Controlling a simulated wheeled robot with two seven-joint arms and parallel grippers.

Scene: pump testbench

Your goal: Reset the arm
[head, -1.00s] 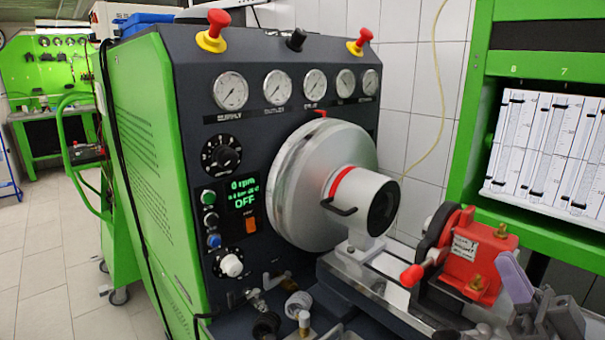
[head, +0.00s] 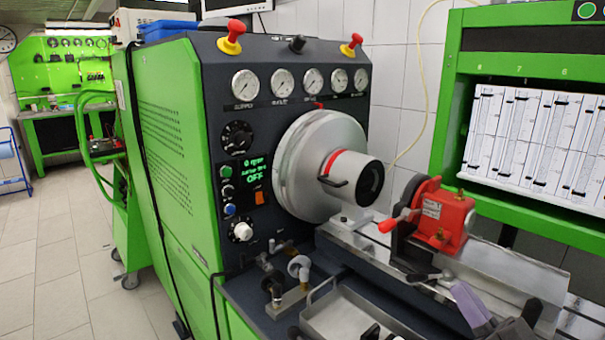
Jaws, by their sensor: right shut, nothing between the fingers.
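My right gripper (head: 474,306) is at the bottom right, with purple-grey and dark grey parts partly cut off by the frame edge. It is shut and empty, in front of the bench rail and below the red pump. The red pump (head: 446,220) sits on a black mount on the metal rail (head: 500,272). My left gripper cannot be made out in the view.
The green test bench (head: 175,165) carries gauges, red stop buttons, a display reading OFF and a silver flywheel housing (head: 300,165). A metal tray (head: 345,318) lies at the bottom. A green frame with measuring tubes (head: 530,135) stands right. Tiled floor is free at left.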

